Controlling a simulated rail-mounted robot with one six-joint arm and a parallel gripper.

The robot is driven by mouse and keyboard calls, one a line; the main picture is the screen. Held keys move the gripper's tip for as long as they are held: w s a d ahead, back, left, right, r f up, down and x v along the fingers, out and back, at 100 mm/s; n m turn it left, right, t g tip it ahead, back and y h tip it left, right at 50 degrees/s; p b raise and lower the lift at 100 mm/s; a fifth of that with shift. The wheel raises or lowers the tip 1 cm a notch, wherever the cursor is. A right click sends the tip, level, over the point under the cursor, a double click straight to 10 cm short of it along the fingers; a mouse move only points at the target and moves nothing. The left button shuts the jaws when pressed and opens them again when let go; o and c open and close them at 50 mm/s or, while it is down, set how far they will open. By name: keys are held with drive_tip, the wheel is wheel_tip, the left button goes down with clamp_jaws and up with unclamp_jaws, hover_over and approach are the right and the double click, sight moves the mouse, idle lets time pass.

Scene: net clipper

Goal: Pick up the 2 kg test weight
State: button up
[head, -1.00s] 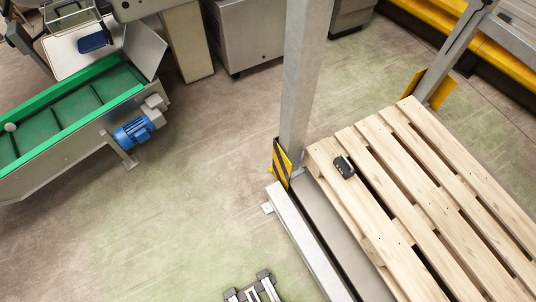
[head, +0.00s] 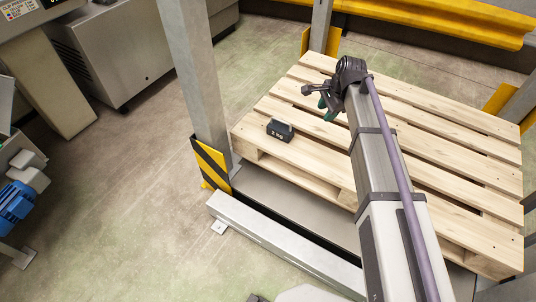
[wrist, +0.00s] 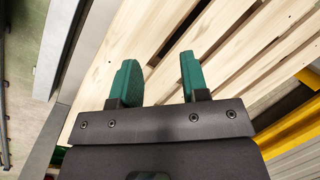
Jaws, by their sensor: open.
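The 2 kg test weight (head: 280,130) is a small dark block with a light "2 KG" marking. In the head view it sits on the left corner area of the wooden pallet (head: 430,135), near its edge. My gripper (head: 323,108) is above the pallet, to the right of the weight and apart from it. In the wrist view my gripper (wrist: 158,80) shows two green fingers spread apart with nothing between them. Bare pallet slats lie beyond the fingers, and the weight is not seen in that view.
A grey rack post (head: 195,75) with a yellow-black guard (head: 212,165) stands left of the pallet. A low grey beam (head: 280,245) runs along its front. A yellow rail (head: 440,22) lies behind. Open floor (head: 120,200) is at the left.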

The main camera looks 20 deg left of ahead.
drive_tip(key=w+a+f+m+b, duration=0.4)
drive_tip(key=a+f, duration=0.3)
drive_tip(key=f, duration=0.1)
drive_tip(key=m+y+b, duration=0.2)
drive_tip(key=m, duration=0.4)
approach(281, 121)
drive_tip(key=shift+w+a+r, duration=0.1)
drive_tip(key=shift+w, duration=0.15)
drive_tip(key=shift+r, duration=0.1)
drive_tip(key=b+x, duration=0.5)
drive_tip(key=shift+f, duration=0.5)
drive_tip(key=b+x, duration=0.5)
drive_tip(key=shift+r, duration=0.2)
drive_tip(key=shift+c, duration=0.2)
clamp_jaws()
